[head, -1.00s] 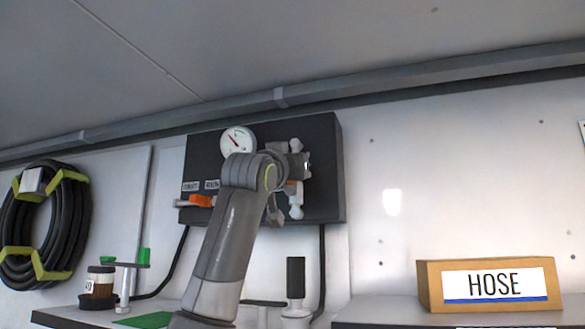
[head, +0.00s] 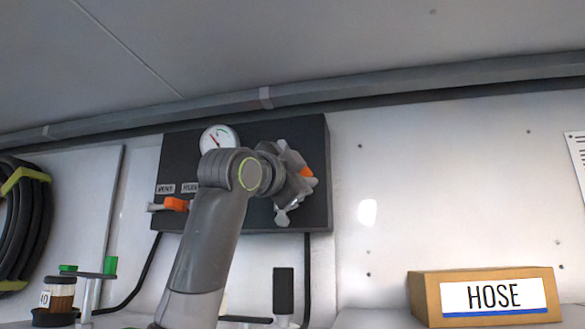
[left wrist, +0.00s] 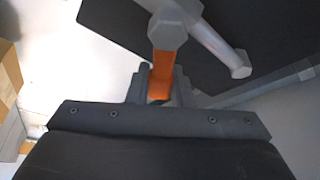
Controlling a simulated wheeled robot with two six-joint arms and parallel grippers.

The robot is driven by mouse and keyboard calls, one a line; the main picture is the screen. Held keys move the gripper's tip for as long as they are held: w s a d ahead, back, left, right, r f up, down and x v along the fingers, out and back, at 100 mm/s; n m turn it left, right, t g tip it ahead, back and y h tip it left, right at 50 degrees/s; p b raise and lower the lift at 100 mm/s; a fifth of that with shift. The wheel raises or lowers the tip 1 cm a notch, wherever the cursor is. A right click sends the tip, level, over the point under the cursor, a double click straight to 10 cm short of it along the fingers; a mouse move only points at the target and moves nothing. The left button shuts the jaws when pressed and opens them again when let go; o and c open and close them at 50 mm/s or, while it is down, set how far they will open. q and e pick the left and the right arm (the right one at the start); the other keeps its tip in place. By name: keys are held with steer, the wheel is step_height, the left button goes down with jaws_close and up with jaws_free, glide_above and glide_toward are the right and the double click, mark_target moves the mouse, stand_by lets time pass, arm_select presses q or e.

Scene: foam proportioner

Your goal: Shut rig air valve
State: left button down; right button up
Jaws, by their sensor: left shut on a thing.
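A dark panel (head: 262,215) on the back wall carries a round gauge (head: 219,140) and two orange-handled valves. The left valve's orange handle (head: 176,204) points sideways and is free. My left gripper (head: 297,174) is at the right valve and is shut on its orange handle (head: 306,172). In the left wrist view the orange handle (left wrist: 161,72) sits between the dark fingers (left wrist: 157,86), with a grey hexagonal end (left wrist: 168,30) above it and a grey pipe piece to the right. My arm and gripper hide much of this valve. My right gripper is not in view.
Below are a small jar (head: 58,294), a grey stand with green ends (head: 92,276) and a black upright grip (head: 283,291). A box marked HOSE (head: 486,297) stands at the right. A coiled hose (head: 25,225) hangs at the left. The wall right of the panel is clear.

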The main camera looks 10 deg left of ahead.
arm_select(q)
steer(key=shift+d+f+m+g+p, duration=0.25)
steer(key=shift+f+m+g, duration=0.3)
steer(key=shift+m, duration=0.65)
steer(key=shift+d+f+m+g+p, duration=0.1)
steer(key=shift+f+m+g+p, duration=0.25)
steer(key=shift+f+m, duration=0.6)
steer(key=shift+d+f+m+g+p, duration=0.25)
steer(key=shift+m+g, duration=0.25)
steer(key=shift+m, duration=0.95)
steer(key=shift+f, duration=0.15)
steer(key=c, duration=1.3)
jaws_free()
steer(key=shift+s, duration=0.1)
steer(key=b+v, duration=0.8)
steer(key=v, duration=0.9)
steer(key=shift+s+a+b, duration=0.1)
steer(key=shift+s+b, duration=0.1)
steer(key=shift+b, duration=0.2)
